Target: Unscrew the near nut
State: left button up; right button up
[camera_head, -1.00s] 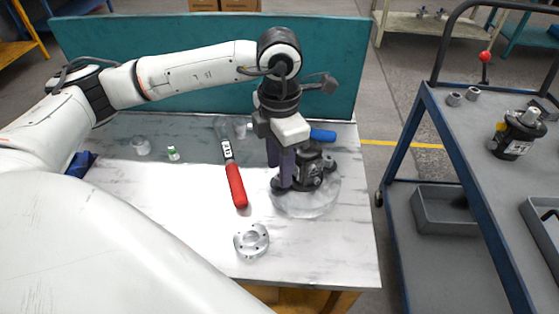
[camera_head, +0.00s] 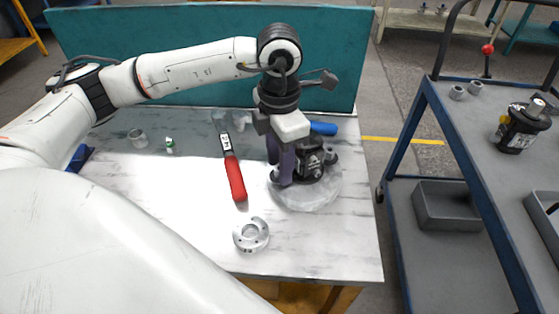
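A dark hydraulic motor (camera_head: 313,165) stands on a round, pale plate (camera_head: 306,196) at the right part of the marble-topped table. My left gripper (camera_head: 281,178) points straight down at the motor's left side, its purple fingers around the spot where a nut would sit. The near nut is hidden or too small to make out there. I cannot tell whether the fingers are closed on it. A grey nut-like part shows at the motor's right side (camera_head: 331,157). My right gripper is not in view.
A red-handled tool (camera_head: 236,180) and a silver ring flange (camera_head: 251,235) lie left of the motor. A blue-handled tool (camera_head: 323,129) lies behind it. A blue cart (camera_head: 475,150) at the right carries another motor (camera_head: 518,130). The table's front left is bare.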

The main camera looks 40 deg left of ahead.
pick_arm(q)
grip_shut()
jog(key=n, duration=0.5)
jog(key=shift+c, duration=1.1)
grip_release()
